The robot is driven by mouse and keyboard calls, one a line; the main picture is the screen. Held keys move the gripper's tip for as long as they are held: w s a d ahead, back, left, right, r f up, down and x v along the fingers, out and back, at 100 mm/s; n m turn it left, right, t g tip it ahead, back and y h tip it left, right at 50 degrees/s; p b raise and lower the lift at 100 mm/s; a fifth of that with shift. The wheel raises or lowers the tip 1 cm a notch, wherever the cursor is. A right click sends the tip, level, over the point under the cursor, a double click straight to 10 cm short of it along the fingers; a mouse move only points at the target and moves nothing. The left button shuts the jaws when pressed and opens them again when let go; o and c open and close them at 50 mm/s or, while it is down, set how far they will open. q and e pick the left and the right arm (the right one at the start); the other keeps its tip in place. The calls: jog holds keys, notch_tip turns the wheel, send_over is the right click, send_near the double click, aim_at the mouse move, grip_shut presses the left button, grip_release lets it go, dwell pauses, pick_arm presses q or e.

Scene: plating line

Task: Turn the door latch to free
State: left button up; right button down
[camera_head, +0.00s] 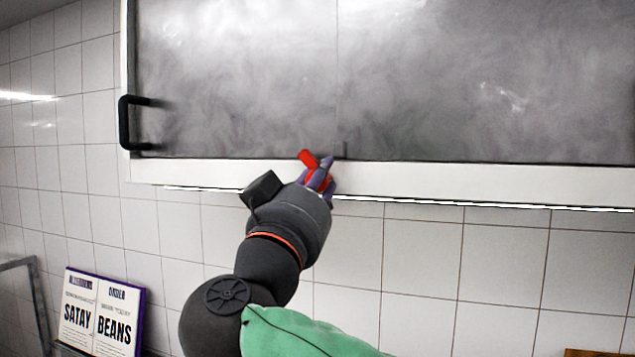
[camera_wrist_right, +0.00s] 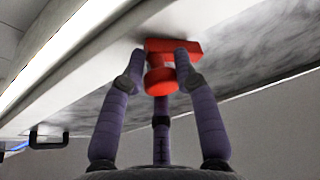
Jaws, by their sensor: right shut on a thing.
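The red door latch (camera_head: 309,160) sits on the lower white frame of a wall cabinet with smoky grey doors, near the middle. In the head view its upper end tilts up to the left, and the rest is partly hidden by my fingers. My right gripper (camera_head: 321,180) reaches up to it from below, its purple fingers around it. In the right wrist view the fingers (camera_wrist_right: 161,75) are shut on the red latch (camera_wrist_right: 172,46), which shows between and above their tips. My left gripper is not in view.
The grey cabinet door (camera_head: 230,80) has a black handle (camera_head: 126,122) at its left edge. A sign board (camera_head: 100,312) reading SATAY and BEANS stands at lower left. The tiled wall (camera_head: 420,260) below the cabinet is clear to the right of my arm.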

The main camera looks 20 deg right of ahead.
jog(key=shift+f+n+y, duration=0.1)
jog(key=shift+n+y, duration=0.3)
jog(key=shift+n, duration=0.1)
jog(key=shift+n+t+y+b, duration=0.3)
jog(key=shift+n+b, duration=0.35)
jog(key=shift+n, duration=0.05)
jog(key=n+y+b, duration=0.1)
jog(key=n, duration=0.2)
jog(key=shift+n+t+y, duration=0.4)
jog(key=n+y, duration=0.1)
jog(key=n, duration=0.2)
jog(key=shift+y, duration=0.3)
jog(key=shift+n+y+p, duration=0.35)
jog(key=shift+n+y, duration=0.45)
jog(key=shift+n, duration=0.9)
jog(key=shift+w+a+n, duration=0.1)
jog(key=shift+n, duration=0.2)
jog(key=c, duration=1.1)
grip_release()
jog(key=shift+o, duration=0.8)
